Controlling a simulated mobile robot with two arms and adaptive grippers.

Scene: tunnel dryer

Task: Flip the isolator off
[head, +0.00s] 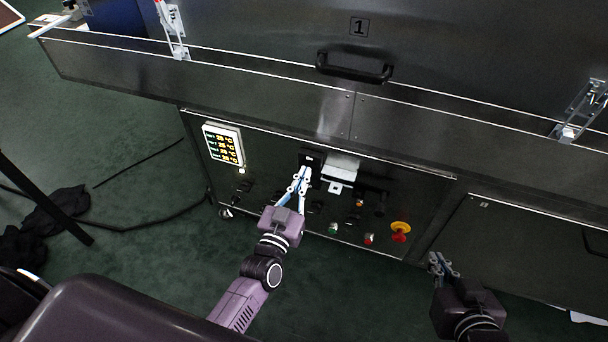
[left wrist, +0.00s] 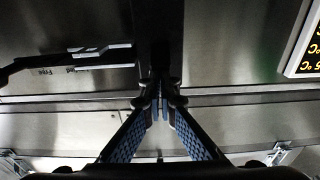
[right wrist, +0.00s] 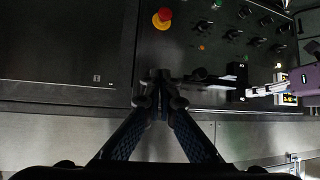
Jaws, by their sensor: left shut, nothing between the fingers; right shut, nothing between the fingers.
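The control panel (head: 265,170) is on the front of the dryer, below its ledge. A black switch block (head: 311,159), which may be the isolator, is near the panel's top edge; I cannot read its position. My left gripper (head: 306,174) is shut and empty, with its fingertips at the block's lower edge; I cannot tell whether they touch. In the left wrist view, the shut fingers (left wrist: 160,84) point at a dark upright part (left wrist: 152,35). My right gripper (head: 440,264) is shut and empty, low and right of the panel. It also shows in the right wrist view (right wrist: 160,78).
A temperature display (head: 223,145) is at the panel's left. A pale plate (head: 343,166) is right of the block. A red-and-yellow knob (head: 400,231) is at the lower right, with several small knobs and buttons along the bottom. The ledge (head: 235,80) overhangs above.

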